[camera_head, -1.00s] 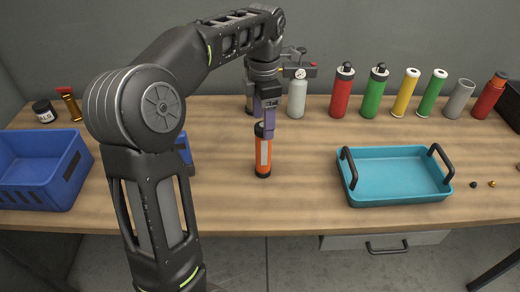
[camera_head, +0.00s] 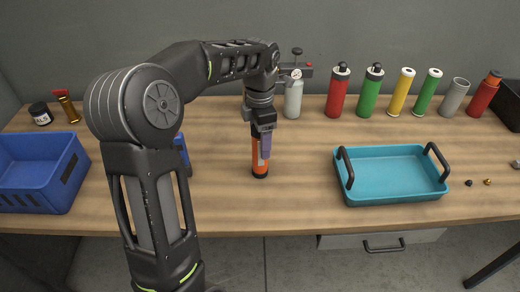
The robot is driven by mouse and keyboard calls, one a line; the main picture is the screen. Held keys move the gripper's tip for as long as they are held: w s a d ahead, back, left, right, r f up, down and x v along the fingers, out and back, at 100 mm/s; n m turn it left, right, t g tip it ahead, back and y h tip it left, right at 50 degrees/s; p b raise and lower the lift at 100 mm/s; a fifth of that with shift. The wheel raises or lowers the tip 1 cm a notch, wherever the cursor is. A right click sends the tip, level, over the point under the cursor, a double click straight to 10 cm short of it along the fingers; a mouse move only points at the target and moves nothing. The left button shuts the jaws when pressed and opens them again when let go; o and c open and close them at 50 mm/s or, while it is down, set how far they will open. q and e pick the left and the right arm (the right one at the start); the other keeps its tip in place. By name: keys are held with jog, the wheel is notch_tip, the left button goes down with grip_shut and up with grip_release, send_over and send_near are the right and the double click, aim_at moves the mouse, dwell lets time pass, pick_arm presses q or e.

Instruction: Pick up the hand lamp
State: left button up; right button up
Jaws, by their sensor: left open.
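The hand lamp (camera_head: 259,165) is an orange upright cylinder with a black base and a pale panel. It stands on the wooden bench near the middle of the head view. My left gripper (camera_head: 263,150) is open and points down at the lamp, with its purple-grey fingers at the lamp's upper part. The lamp's top is hidden behind the gripper. I cannot tell whether the fingers touch it. My right gripper is not in view.
A teal tray (camera_head: 392,199) with black handles stands to the right. A blue crate (camera_head: 38,190) is at the left. Several bottles and cylinders, including a red one (camera_head: 338,92), line the back. Bench around the lamp's right side is clear.

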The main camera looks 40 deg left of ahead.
pick_arm(q)
jog(key=shift+f, duration=0.55)
jog(key=shift+c, duration=0.3)
grip_shut()
dwell(0.4)
